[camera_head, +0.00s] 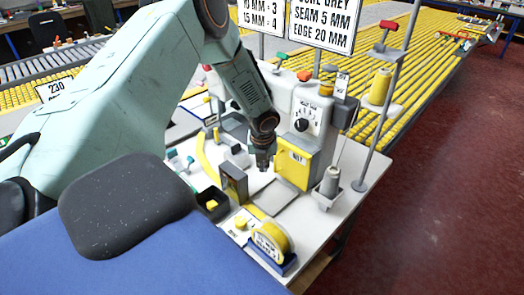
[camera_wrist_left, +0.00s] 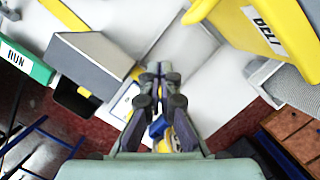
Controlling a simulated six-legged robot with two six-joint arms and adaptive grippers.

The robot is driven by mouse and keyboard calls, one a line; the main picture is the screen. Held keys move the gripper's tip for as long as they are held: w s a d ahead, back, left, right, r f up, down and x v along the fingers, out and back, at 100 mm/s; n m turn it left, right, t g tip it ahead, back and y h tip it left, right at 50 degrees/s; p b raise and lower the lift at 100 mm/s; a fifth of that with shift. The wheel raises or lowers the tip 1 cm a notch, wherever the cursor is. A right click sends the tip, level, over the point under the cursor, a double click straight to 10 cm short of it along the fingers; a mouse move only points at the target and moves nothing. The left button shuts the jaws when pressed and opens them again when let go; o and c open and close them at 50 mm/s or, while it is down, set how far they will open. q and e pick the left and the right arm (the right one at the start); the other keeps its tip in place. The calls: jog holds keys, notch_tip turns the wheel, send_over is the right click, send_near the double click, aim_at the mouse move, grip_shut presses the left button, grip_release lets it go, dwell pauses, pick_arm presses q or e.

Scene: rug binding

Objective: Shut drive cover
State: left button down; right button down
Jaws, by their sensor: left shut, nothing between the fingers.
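A yellow cover (camera_head: 294,160) with a small white label sits on the front of the white sewing machine (camera_head: 310,115). In the left wrist view the yellow cover (camera_wrist_left: 262,28) is at the upper right and its label reads BELT. I cannot tell whether it is fully closed. My left gripper (camera_head: 262,164) hangs just left of the cover, above the white table. In the left wrist view the fingers of my left gripper (camera_wrist_left: 160,70) are together, empty and apart from the cover. My right gripper is not in view.
A grey plate (camera_head: 272,197) lies below the gripper. A dark grey box (camera_head: 233,183) stands left of it, a yellow tape roll (camera_head: 271,240) in front. A grey thread cone (camera_head: 331,181) and a thread stand (camera_head: 386,100) are at the right.

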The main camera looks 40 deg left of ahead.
pick_arm(q)
jog(key=a+v, duration=0.1)
jog(key=v, duration=0.6)
jog(key=shift+s+d+r, duration=0.2)
jog(key=shift+s+r, duration=0.05)
jog(key=shift+d, duration=0.1)
